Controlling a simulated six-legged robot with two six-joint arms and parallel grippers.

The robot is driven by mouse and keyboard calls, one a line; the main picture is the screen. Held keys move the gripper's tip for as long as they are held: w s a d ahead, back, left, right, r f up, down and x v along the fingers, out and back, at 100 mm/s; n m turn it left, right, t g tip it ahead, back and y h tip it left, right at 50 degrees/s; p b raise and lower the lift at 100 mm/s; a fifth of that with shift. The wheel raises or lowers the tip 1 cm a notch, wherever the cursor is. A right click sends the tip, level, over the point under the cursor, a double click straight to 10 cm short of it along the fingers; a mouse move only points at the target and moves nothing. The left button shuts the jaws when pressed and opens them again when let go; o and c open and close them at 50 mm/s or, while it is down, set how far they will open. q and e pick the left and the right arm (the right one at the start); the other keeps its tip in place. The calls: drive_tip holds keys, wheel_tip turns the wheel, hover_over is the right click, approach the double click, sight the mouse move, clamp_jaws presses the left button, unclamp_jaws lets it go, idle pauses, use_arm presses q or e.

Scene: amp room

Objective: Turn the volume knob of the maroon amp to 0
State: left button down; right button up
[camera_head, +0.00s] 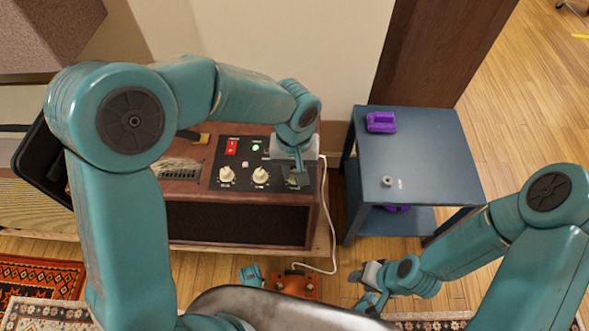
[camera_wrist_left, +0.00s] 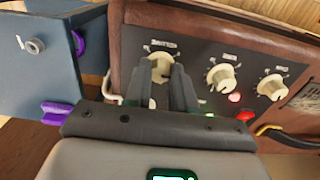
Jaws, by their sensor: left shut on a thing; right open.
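The maroon amp (camera_head: 190,207) stands left of centre in the head view, with a dark control panel on top. Its panel carries a row of cream knobs: a left knob (camera_head: 227,175), a middle knob (camera_head: 260,175) and a right knob (camera_wrist_left: 160,62). My left gripper (camera_head: 297,172) reaches down over the right end of the panel. In the left wrist view its two fingers (camera_wrist_left: 176,80) are shut on the right knob, partly hiding it. The knob labels are too small to read surely. My right gripper (camera_head: 367,285) is open and empty, low in front of the blue table.
A blue side table (camera_head: 430,150) stands right of the amp, with a purple object (camera_head: 381,122) and a small grey knob-like part (camera_head: 387,181) on top. A red switch (camera_head: 232,147) and lit lamps are on the panel. A white cable (camera_head: 328,215) hangs beside the amp.

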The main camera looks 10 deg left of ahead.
use_arm(q)
drive_tip(key=n+b, duration=0.1)
drive_tip(key=n, duration=0.3)
drive_tip(key=shift+n, duration=0.3)
drive_tip(key=n+b, duration=0.1)
drive_tip(key=n, duration=0.3)
drive_tip(key=shift+n, duration=0.3)
drive_tip(key=c, duration=0.9)
unclamp_jaws()
drive_tip(key=shift+c, duration=0.2)
wheel_tip(320, 180, up, 16)
drive_tip(key=p, duration=0.6)
drive_tip(key=shift+r, duration=0.2)
drive_tip(key=shift+s, duration=0.1)
